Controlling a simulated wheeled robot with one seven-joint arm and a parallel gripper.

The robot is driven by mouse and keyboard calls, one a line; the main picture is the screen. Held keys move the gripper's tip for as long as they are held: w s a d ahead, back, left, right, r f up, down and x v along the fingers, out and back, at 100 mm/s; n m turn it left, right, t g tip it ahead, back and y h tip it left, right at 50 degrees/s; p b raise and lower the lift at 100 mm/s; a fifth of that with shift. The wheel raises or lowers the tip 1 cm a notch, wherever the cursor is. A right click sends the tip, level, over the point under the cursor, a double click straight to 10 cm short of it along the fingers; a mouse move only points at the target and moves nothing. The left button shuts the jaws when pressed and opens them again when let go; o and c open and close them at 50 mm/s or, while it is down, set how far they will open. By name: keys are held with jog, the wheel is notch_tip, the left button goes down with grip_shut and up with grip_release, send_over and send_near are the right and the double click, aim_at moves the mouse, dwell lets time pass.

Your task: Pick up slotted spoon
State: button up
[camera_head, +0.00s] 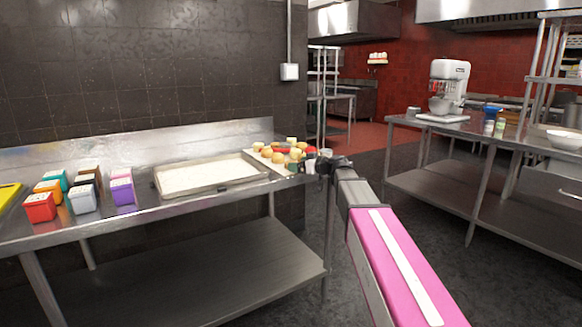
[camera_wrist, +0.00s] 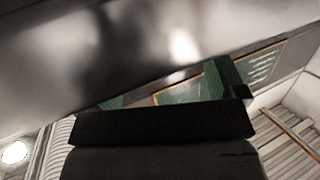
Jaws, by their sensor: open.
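I cannot make out the slotted spoon in either view. In the head view my arm reaches forward, and my gripper (camera_head: 318,165) is at the right end of the left steel table (camera_head: 215,202), beside a board of small food pieces. It is small and dark there, and my arm hides part of that spot. In the wrist view my gripper (camera_wrist: 168,92) shows as a dark body with green finger parts standing apart. It is open, and I see nothing held between the fingers.
A shallow tray of white stuff (camera_head: 247,178) lies on the left table, with several coloured containers (camera_head: 83,200) left of it. The board with food pieces (camera_head: 262,158) is near my gripper. A right-hand steel table (camera_head: 425,179) carries a white mixer (camera_head: 450,77). Dark floor lies between the tables.

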jog(key=x, duration=0.3)
jog(key=shift+w+a+f, duration=0.1)
jog(key=shift+w+a, duration=0.1)
jog(key=shift+w, duration=0.2)
jog(key=shift+c, duration=0.3)
jog(key=c, duration=1)
